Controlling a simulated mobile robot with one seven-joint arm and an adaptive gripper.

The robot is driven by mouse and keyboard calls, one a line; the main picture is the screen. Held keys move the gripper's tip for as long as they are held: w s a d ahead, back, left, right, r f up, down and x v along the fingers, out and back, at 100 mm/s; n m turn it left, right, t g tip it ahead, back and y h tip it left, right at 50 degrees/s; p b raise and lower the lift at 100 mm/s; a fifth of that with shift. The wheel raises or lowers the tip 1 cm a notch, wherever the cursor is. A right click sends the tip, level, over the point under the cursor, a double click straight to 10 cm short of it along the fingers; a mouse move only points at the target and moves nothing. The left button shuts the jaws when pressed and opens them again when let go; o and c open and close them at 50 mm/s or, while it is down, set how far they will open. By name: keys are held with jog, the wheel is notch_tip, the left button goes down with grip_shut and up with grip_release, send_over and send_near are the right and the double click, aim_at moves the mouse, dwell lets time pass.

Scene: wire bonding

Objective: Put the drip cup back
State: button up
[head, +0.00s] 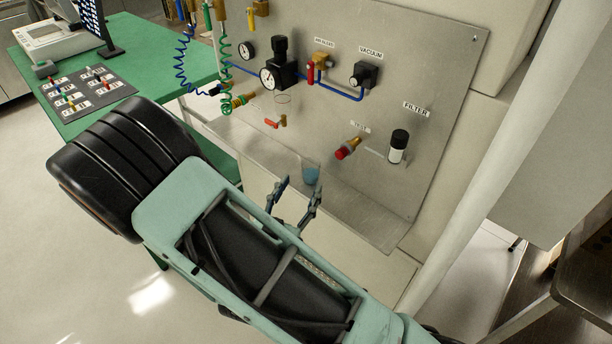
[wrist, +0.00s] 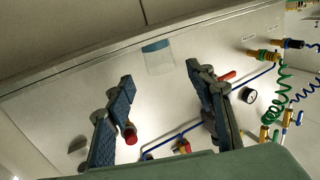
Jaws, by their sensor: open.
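The drip cup (head: 311,174) is a small clear cup with blue in its lower part. It stands on the ledge at the foot of the grey panel. It also shows in the wrist view (wrist: 158,60), where the picture is turned over and its blue end points up. My gripper (head: 300,188) is open and empty, its two fingers pointing at the cup. In the wrist view the cup lies just beyond the gap between the fingertips (wrist: 160,75), apart from both. A thin ring (head: 282,98) shows below the black regulator (head: 280,72) on the panel.
The panel carries a red drain valve (head: 276,122), a red-capped test fitting (head: 348,148), a black-and-white filter (head: 398,147) and blue tubing (head: 335,93). Coiled hoses (head: 226,70) hang at the left. A green bench (head: 150,50) stands behind. The ledge (head: 365,215) right of the cup is clear.

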jog(key=v, duration=0.6)
dwell(0.4)
